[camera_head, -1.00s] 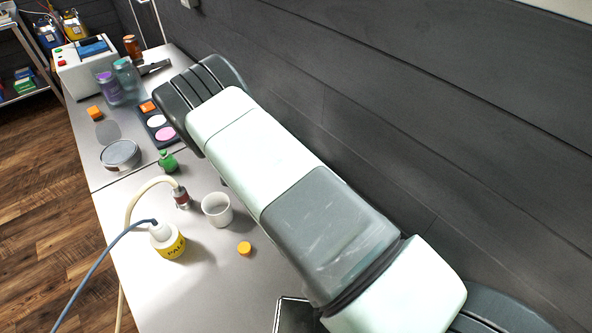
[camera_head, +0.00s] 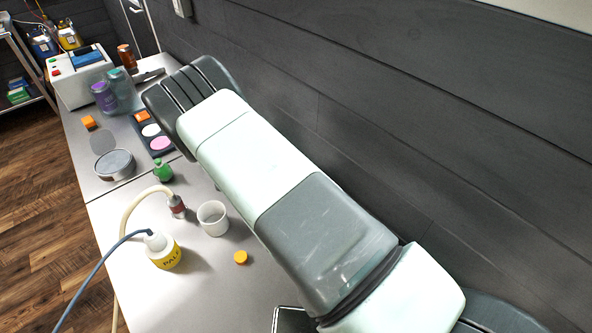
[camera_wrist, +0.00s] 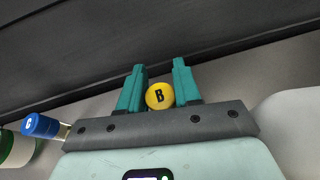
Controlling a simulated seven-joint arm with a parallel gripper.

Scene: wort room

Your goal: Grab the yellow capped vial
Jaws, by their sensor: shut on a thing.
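The yellow-capped vial (camera_wrist: 160,96) shows in the wrist view as a round yellow cap with a black letter B, between the teal fingers of my gripper (camera_wrist: 159,75). My gripper is shut on it. The cap hides the vial's body. In the head view my arm covers the gripper and this vial. A vial with a blue cap (camera_wrist: 40,125) marked with a letter lies to the left of the gripper in the wrist view.
In the head view, a white cup (camera_head: 213,217), a yellow-labelled bottle (camera_head: 164,252) with a tube, and a small orange-yellow piece (camera_head: 240,257) stand on the bench (camera_head: 215,290). A round grey tin (camera_head: 114,165) and a green bottle (camera_head: 162,171) are farther back. A dark wall runs behind.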

